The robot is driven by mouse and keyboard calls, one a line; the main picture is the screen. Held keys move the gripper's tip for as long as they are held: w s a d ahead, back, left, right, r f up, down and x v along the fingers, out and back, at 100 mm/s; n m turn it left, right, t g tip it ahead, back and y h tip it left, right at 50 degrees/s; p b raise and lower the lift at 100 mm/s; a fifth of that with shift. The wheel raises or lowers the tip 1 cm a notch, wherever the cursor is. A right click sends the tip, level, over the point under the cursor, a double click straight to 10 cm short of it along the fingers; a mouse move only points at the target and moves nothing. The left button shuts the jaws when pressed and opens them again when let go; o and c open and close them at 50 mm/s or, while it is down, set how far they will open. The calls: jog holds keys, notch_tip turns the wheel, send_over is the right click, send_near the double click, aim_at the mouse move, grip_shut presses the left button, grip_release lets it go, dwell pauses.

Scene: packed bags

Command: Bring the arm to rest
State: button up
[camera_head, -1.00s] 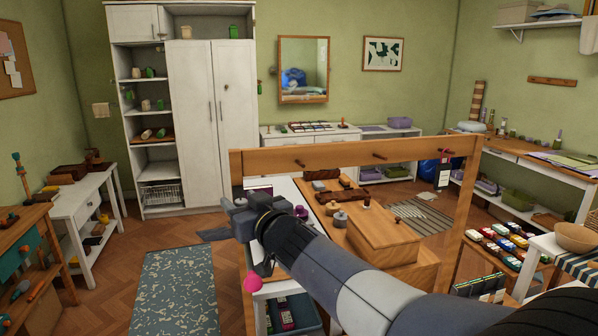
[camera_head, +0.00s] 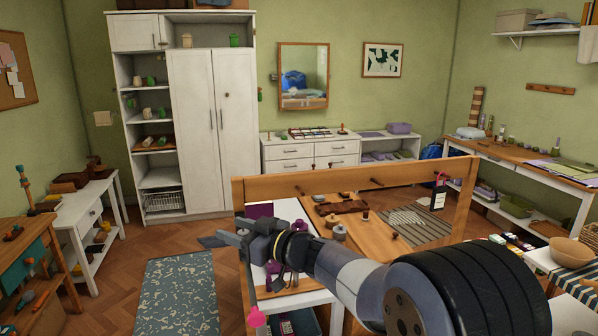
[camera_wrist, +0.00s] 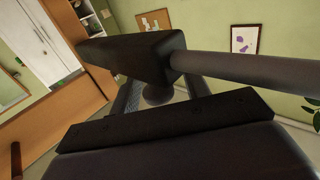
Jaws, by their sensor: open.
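My arm (camera_head: 357,278) reaches from the lower right of the head view toward the left, over the workbench. In the wrist view the dark jaws of my gripper (camera_wrist: 152,95) stand apart, and I see nothing held there. My large dark arm joint covers part of the bench and the floor at the lower right.
A white cupboard (camera_head: 215,130) stands behind at the left. A bowl (camera_head: 568,252) sits at the right.

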jog(key=s+d+n+g+y+b, duration=0.1)
jog(key=d+g, duration=0.4)
jog(key=d, duration=0.5)
jog(key=s+n+b, duration=0.1)
jog(key=n, duration=0.1)
jog(key=shift+s+d+n+y, duration=0.15)
jog(key=shift+s+n+y, duration=0.15)
jog(key=shift+s+y, duration=0.1)
